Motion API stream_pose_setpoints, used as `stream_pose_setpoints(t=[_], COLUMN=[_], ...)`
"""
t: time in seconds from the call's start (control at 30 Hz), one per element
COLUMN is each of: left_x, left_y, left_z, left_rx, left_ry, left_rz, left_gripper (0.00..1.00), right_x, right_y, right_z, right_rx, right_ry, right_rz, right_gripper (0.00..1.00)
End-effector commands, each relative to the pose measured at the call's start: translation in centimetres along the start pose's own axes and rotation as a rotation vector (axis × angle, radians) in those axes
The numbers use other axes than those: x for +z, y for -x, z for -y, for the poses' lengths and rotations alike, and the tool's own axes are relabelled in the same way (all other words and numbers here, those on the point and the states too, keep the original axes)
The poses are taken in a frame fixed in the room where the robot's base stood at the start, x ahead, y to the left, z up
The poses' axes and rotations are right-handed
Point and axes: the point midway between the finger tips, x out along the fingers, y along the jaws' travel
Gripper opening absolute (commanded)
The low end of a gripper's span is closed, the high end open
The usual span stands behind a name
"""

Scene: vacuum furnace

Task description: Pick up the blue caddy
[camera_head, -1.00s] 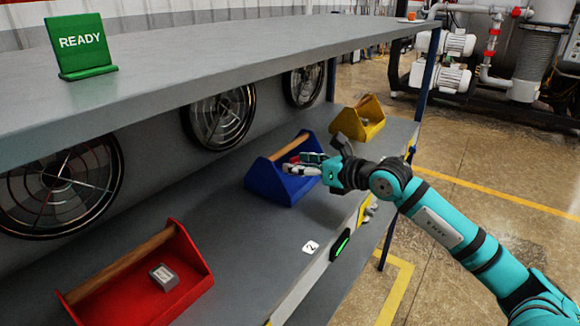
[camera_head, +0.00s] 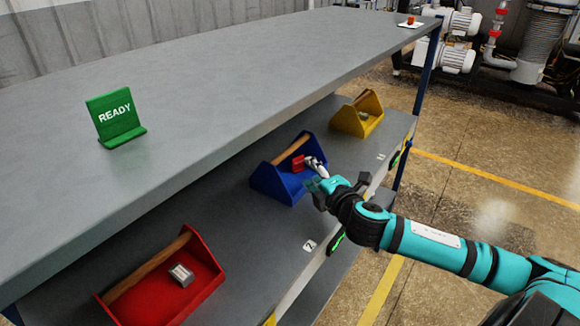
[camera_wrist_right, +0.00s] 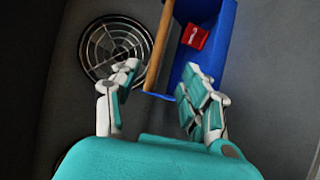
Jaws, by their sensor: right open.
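The blue caddy (camera_head: 268,182) stands on the lower shelf and has a wooden bar handle (camera_head: 291,151) along its top. A small red block (camera_head: 298,163) lies inside it. My right gripper (camera_head: 314,168) is at the caddy's right front side, fingers pointing toward it. In the right wrist view the blue caddy (camera_wrist_right: 225,45) is ahead, and its handle (camera_wrist_right: 159,48) runs up between the two sides of my open gripper (camera_wrist_right: 158,85). The gripper holds nothing. I cannot tell whether a finger touches the caddy. My left gripper is not in view.
A red caddy (camera_head: 208,270) with a grey block stands nearer on the lower shelf, and a yellow caddy (camera_head: 347,121) stands farther back. The upper shelf (camera_head: 230,70) overhangs them and carries a green READY sign (camera_head: 115,118). A round fan grille (camera_wrist_right: 113,50) lies behind.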

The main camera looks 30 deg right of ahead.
Motion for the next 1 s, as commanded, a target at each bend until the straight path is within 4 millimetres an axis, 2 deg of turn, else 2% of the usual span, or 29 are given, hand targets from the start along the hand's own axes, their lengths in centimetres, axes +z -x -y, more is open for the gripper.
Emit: stream_pose_setpoints(t=[0.03,0.2,0.4,0.67,0.87,1.0], left_x=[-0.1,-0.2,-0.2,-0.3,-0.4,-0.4], left_y=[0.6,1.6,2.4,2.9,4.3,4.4], left_z=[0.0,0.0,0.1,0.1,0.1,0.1], left_rx=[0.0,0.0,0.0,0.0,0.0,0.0], left_ry=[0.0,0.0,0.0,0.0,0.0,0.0], left_rz=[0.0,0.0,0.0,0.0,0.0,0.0], left_gripper=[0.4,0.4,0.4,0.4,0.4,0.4], right_x=[0.1,0.1,0.1,0.1,0.5,0.5], right_y=[-1.2,-4.9,-8.5,-10.2,-12.9,-14.5], right_z=[-0.5,-0.6,-0.4,-0.4,-0.6,-0.3], right_rx=[0.004,0.005,0.004,0.004,0.004,0.003], right_ry=[-0.004,-0.005,-0.002,-0.001,-0.002,-0.002], right_rz=[0.003,0.001,0.001,-0.001,0.0,0.0], right_gripper=[0.46,0.46,0.46,0.46,0.46,0.46])
